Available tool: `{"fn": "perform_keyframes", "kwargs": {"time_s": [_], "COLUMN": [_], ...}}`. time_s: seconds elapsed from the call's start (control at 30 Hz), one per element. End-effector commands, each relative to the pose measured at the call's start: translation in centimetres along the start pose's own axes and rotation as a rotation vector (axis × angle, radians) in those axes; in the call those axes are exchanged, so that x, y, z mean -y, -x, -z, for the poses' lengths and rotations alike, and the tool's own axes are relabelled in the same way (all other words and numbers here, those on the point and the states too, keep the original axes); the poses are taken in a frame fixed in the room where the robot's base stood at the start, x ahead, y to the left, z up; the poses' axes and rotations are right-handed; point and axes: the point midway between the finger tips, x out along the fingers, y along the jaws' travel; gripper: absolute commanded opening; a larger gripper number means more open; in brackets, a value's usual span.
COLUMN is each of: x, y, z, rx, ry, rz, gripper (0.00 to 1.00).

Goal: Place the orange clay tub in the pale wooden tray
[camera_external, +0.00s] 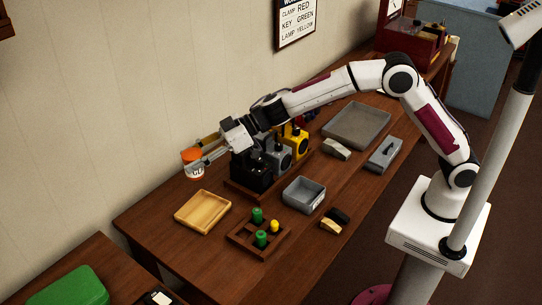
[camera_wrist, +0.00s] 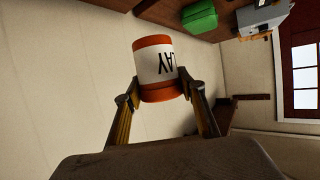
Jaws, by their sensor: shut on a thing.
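The orange clay tub (camera_external: 193,164) has orange ends and a white label with black letters. My gripper (camera_external: 192,160) is shut on it and holds it in the air, near the wall, above the back left of the table. In the wrist view the tub (camera_wrist: 157,66) sits between the two fingertips (camera_wrist: 159,90), its label partly readable as "LAY". The pale wooden tray (camera_external: 203,212) lies on the table, lower in the picture and slightly right of the tub. The tray looks empty.
A lever frame (camera_external: 262,165) with black, grey and yellow units stands under my forearm. A dark rack (camera_external: 257,237) with green and yellow pieces and a grey bin (camera_external: 304,194) lie right of the tray. A large grey tray (camera_external: 357,125) is farther back.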

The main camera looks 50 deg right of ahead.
Motion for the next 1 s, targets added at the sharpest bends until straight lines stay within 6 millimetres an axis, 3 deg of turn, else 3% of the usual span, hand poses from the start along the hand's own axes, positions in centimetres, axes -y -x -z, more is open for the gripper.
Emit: {"fn": "perform_keyframes", "kwargs": {"time_s": [0.2,0.7,1.0], "x": [-0.1,-0.1,-0.1], "y": [-0.7,-3.5,-3.8], "z": [-1.7,-8.4,-9.2], "rx": [-0.001,-0.002,-0.004], "ry": [-0.002,-0.001,0.001], "rz": [0.000,0.001,0.000], "gripper": [0.10,0.10,0.10]}}
